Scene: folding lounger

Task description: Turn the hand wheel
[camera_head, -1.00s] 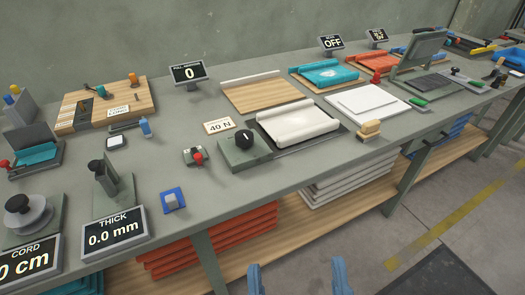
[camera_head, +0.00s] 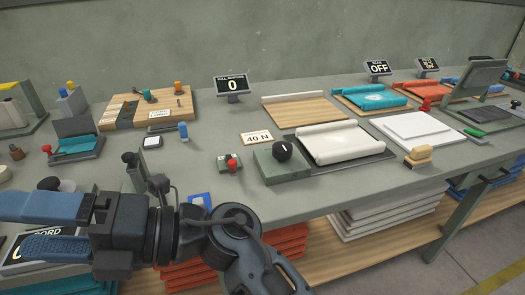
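A black knob (camera_head: 48,184) shows just above my gripper at the left; it looks like the handle of the grey hand wheel on the cord device. The wheel itself is mostly hidden behind my gripper. The cord display (camera_head: 12,250) shows only partly around the fingers, and its reading is covered. My gripper (camera_head: 22,228) lies across the lower left, pointing left, with its two blue fingers apart and nothing seen between them. It appears in front of the wheel; I cannot tell whether it touches it.
A thickness gauge (camera_head: 135,172) stands just behind my wrist. A blue block (camera_head: 200,200) sits near the bench edge. The bench (camera_head: 330,97) has bare patches between the stations.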

